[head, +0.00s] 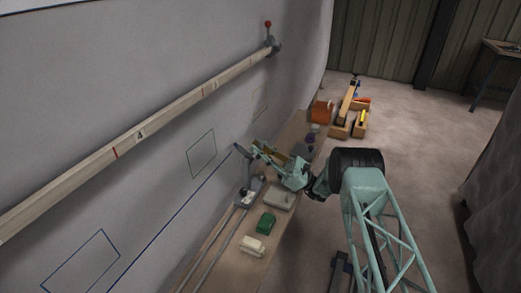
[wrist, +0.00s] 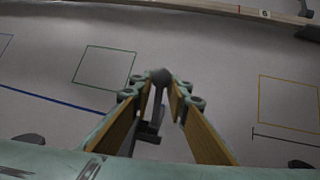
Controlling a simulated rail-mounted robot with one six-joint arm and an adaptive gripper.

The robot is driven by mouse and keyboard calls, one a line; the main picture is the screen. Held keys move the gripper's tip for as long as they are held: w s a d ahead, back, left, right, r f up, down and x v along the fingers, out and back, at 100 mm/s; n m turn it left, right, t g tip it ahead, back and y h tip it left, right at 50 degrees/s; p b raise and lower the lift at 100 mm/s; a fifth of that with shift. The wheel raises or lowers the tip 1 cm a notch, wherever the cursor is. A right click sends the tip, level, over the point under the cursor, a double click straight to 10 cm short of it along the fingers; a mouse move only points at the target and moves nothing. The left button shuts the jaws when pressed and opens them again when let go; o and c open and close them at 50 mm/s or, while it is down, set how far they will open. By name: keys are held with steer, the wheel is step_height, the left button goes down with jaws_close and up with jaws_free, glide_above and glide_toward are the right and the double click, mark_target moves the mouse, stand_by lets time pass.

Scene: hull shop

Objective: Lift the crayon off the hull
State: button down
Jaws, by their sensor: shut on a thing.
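My gripper (head: 250,152) is at the pale hull (head: 150,80), at the right end of a drawn blue line (head: 180,222). In the wrist view its two wood-faced fingers are shut on a dark grey piece, which I take to be the crayon (wrist: 160,77); its round end shows between the fingertips. In the head view a dark tip sticks out at the line's end. Whether it touches the hull or stands just clear, I cannot tell. The fingers hide much of the crayon.
A numbered wooden batten (head: 130,143) runs along the hull above my gripper. Below is a narrow bench (head: 225,262) with a green block (head: 266,223), a cream block (head: 252,246) and a grey tray (head: 281,198). Drawn green (wrist: 104,68) and yellow (wrist: 290,103) squares flank the gripper.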

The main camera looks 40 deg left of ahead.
steer(key=shift+w, duration=0.1)
steer(key=c, duration=2.5)
jaws_free()
steer(key=shift+o, duration=0.2)
steer(key=shift+r, duration=0.15)
steer(key=shift+r, duration=4.85)
